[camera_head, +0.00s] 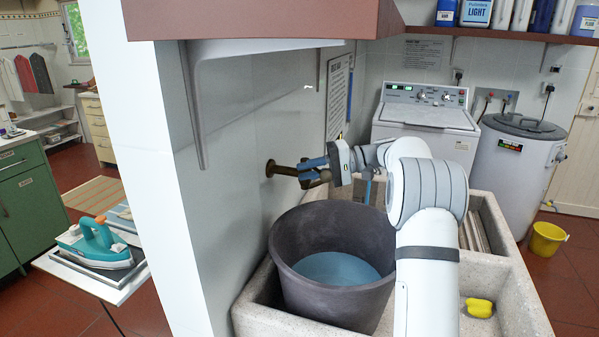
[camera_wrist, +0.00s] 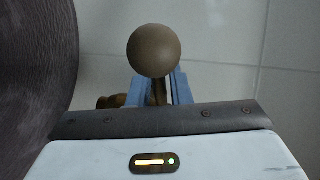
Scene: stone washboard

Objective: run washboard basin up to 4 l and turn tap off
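The washboard basin, a dark grey round tub (camera_head: 385,245), stands in a stone trough and holds pale blue water (camera_head: 337,268) in its lower part. Its dark wall fills the left of the wrist view (camera_wrist: 35,65). The brass tap (camera_head: 272,168) comes out of the white wall above the tub's far left rim. No stream shows from it; its outlet is partly hidden. My gripper (camera_head: 312,169) is at the tap, its two blue fingers on either side of a brass part. In the wrist view, a brown ball knob (camera_wrist: 154,50) hides the fingertips; whether they touch its stem is unclear.
The stone trough (camera_head: 525,300) has a yellow object (camera_head: 479,307) at right. A brown shelf (camera_head: 270,18) overhangs the tap area. A washing machine (camera_head: 425,115) and a white boiler (camera_head: 515,165) stand behind. An iron (camera_head: 95,243) rests on a board at left.

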